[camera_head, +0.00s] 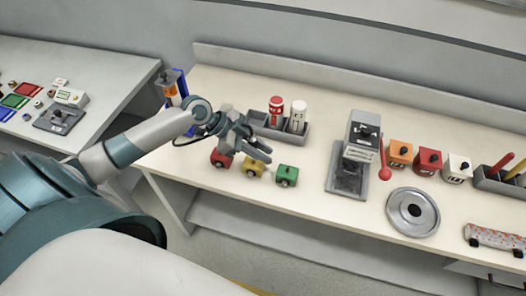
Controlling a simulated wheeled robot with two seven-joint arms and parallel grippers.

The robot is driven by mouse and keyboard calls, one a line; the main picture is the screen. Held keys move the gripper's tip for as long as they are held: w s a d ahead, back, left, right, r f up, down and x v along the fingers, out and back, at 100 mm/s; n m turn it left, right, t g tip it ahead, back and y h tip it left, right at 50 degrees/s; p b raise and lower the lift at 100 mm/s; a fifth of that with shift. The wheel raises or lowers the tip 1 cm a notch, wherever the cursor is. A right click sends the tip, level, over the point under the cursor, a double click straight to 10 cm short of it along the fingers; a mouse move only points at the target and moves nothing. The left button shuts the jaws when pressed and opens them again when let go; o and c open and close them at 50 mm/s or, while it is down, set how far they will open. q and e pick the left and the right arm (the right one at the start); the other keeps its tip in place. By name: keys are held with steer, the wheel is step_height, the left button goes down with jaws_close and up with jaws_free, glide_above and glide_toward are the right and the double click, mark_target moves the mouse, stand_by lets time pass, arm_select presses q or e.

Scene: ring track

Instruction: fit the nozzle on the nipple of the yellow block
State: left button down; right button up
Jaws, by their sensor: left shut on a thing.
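The yellow block (252,168) stands on the pale bench, between a red block (221,159) and a green block (287,174). My left gripper (262,151) is just above and behind the yellow block, its fingers pointing right. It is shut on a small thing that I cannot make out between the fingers. I cannot pick out the nozzle for certain. The gripper covers part of the yellow block's top, so its nipple is not clear. My right gripper is out of view.
A grey tray with a red bottle (276,109) and a white bottle (297,116) stands behind the blocks. To the right are a grey machine (361,135) with a red-knobbed lever, a round metal dish (412,211) and several small boxes. Bare bench lies between green block and machine.

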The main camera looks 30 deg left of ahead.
arm_select(q)
steer(key=shift+f, duration=0.1)
stand_by(0.6)
steer(key=shift+f+b, duration=1)
steer(key=shift+f, duration=0.3)
steer(key=c, duration=1.5)
jaws_free()
steer(key=shift+o, duration=0.2)
steer(key=shift+b+v, duration=0.4)
steer(key=shift+v, duration=0.55)
steer(key=b+v, duration=0.4)
steer(key=v, duration=1.1)
steer(key=shift+r, duration=0.25)
steer(key=shift+s+a, duration=0.15)
